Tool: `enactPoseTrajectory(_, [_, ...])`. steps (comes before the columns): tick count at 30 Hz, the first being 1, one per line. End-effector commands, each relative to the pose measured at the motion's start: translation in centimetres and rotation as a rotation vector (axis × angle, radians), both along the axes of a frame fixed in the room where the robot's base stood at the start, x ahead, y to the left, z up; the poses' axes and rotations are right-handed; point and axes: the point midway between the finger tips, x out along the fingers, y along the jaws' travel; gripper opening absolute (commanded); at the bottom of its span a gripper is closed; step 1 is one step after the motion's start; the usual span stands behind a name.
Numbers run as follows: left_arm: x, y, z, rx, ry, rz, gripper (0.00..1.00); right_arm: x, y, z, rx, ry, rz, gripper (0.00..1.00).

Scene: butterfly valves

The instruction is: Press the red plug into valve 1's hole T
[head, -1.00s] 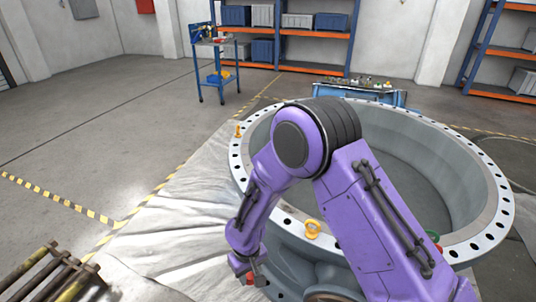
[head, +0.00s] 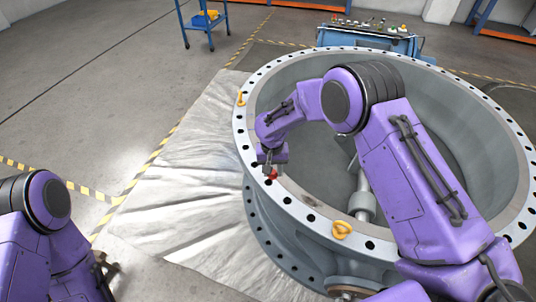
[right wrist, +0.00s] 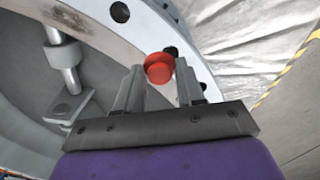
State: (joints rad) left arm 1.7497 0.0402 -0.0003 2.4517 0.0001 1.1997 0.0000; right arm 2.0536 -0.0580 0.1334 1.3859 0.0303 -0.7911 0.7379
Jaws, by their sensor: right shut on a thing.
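The large grey valve (head: 262,215) stands with its round flange facing up, ringed with dark bolt holes. My right gripper (head: 270,170) is over the left part of the flange rim, shut on the red plug (head: 272,175). In the right wrist view the red plug (right wrist: 158,68) sits between the two fingers, in front of the flange (right wrist: 195,68) and close to a dark hole (right wrist: 171,51). I cannot tell whether the plug touches the rim. No label marks hole T. My left gripper (head: 106,270) shows only partly at the lower left, beside my left arm.
A shaft (head: 362,190) shows inside the valve. A blue bench (head: 370,42) with small parts stands behind. A pale sheet (head: 185,195) covers the floor at left.

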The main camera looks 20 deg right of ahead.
Motion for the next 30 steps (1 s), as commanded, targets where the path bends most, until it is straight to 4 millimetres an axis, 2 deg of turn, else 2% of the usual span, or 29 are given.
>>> enactPoseTrajectory(1, [0.0,0.0,0.8,0.000,-0.001,0.000,0.40,1.0,0.2,0.8,0.003,0.001,-0.022,0.08])
enactPoseTrajectory(5, [0.1,0.0,0.8,0.000,-0.002,-0.001,0.40,2.2,0.7,1.0,0.008,0.003,-0.053,0.08])
enactPoseTrajectory(11, [0.1,0.0,-0.7,0.000,-0.002,-0.001,0.40,2.3,1.0,-0.6,0.008,0.003,-0.051,0.08])
enactPoseTrajectory(21, [0.1,0.0,-4.3,0.000,-0.002,-0.001,0.40,2.4,1.0,-4.6,0.008,0.002,-0.050,0.08])
enactPoseTrajectory(30, [0.1,0.0,-4.3,0.000,-0.002,-0.001,0.40,2.4,1.0,-4.7,0.008,0.001,-0.049,0.08])
